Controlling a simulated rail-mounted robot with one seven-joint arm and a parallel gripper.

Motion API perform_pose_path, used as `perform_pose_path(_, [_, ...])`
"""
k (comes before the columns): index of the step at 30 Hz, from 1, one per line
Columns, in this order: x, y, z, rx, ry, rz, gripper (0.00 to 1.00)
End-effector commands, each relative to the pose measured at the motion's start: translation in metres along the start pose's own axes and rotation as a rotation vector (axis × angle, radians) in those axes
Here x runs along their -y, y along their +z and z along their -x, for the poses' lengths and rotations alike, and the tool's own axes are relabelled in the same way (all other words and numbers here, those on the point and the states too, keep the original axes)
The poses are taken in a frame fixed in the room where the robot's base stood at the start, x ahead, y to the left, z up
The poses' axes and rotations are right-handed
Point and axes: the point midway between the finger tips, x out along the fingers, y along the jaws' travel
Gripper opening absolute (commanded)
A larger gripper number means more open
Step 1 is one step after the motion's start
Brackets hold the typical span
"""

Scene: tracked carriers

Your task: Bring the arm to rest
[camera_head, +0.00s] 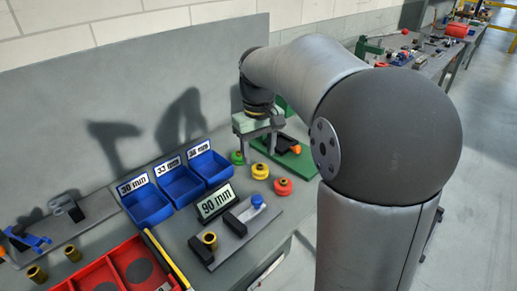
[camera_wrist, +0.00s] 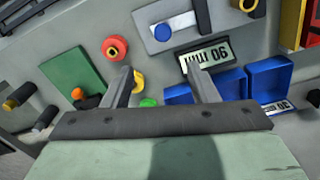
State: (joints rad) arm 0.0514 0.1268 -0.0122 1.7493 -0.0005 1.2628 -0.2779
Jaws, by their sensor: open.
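My gripper (camera_head: 259,155) hangs over the back part of the grey workbench, fingers pointing down. In the wrist view its two fingers (camera_wrist: 162,82) stand apart with nothing held between them. The yellow round part (camera_head: 260,171), green round part (camera_head: 237,157) and red round part (camera_head: 283,187) lie on the bench near the fingers. In the wrist view a finger partly hides the yellow part (camera_wrist: 138,82). My arm bends across the right of the head view and hides part of the bench.
Blue bins (camera_head: 149,207) with size labels stand left of my gripper. A 90 mm sign (camera_head: 215,203) and a grey fixture plate (camera_head: 262,219) are in front. A green board (camera_head: 296,162) lies beside the gripper. A red tray (camera_head: 97,281) is front left; a grey panel (camera_head: 60,110) rises behind.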

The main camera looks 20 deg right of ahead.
Motion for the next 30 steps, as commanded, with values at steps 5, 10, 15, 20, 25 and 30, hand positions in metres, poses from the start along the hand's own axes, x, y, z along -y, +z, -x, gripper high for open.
perform_pose_path(5, [0.000,0.000,0.000,0.000,0.000,0.000,0.53])
perform_pose_path(10, [0.005,0.011,-0.003,-0.003,0.000,-0.008,0.53])
perform_pose_path(15, [0.031,0.065,-0.024,-0.012,-0.003,-0.056,0.53])
perform_pose_path(20, [0.060,0.139,-0.060,-0.025,-0.005,-0.123,0.53])
perform_pose_path(25, [0.078,0.194,-0.095,-0.035,-0.006,-0.176,0.53])
perform_pose_path(30, [0.082,0.210,-0.106,-0.036,-0.007,-0.193,0.53])
